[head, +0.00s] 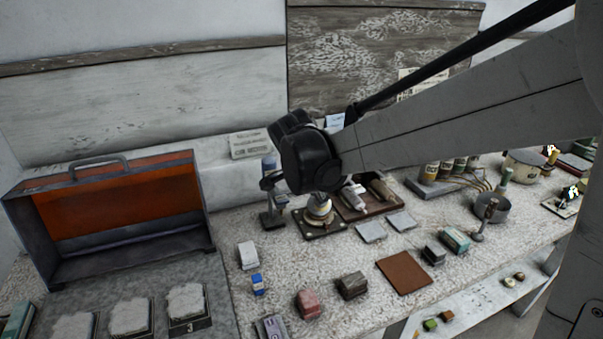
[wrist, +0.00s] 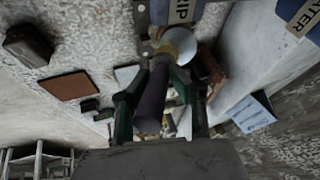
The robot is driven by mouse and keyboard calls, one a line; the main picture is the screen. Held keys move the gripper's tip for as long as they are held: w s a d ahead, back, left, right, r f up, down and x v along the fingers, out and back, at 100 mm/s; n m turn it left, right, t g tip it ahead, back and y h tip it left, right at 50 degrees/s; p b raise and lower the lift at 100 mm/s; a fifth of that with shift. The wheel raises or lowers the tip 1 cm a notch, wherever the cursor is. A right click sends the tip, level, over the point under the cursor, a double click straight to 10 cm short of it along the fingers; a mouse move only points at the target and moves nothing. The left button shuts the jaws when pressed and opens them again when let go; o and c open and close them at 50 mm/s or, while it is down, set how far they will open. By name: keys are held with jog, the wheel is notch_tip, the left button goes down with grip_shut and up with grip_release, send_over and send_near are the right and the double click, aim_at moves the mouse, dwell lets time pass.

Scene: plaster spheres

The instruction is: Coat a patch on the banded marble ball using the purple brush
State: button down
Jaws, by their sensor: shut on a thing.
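My gripper (wrist: 158,88) is shut on a dark purple brush handle (wrist: 152,100) in the wrist view, with a green-black finger on each side. The brush's far end overlaps a pale, cream-and-white ball (wrist: 182,48); I cannot tell whether they touch. In the head view the banded ball (head: 318,205) sits on a dark square stand, directly below my black wrist, which covers its top. The fingers and brush are not clear in the head view.
A brown square pad (head: 404,272), dark block (head: 352,285) and reddish block (head: 308,303) lie in front. An open orange-lined case (head: 115,205) stands left.

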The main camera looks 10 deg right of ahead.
jog(key=shift+w+d+r, duration=0.1)
jog(key=shift+d+r, duration=0.05)
jog(key=shift+d, duration=0.3)
jog(key=a, duration=0.1)
jog(key=a+f, duration=0.1)
jog(key=shift+s+a+b, duration=0.25)
jog(key=shift+a+b, duration=0.05)
jog(key=shift+b, duration=0.05)
jog(key=shift+r, duration=0.1)
jog(key=shift+s+d+r+p, duration=0.5)
jog(key=shift+d+r, duration=0.15)
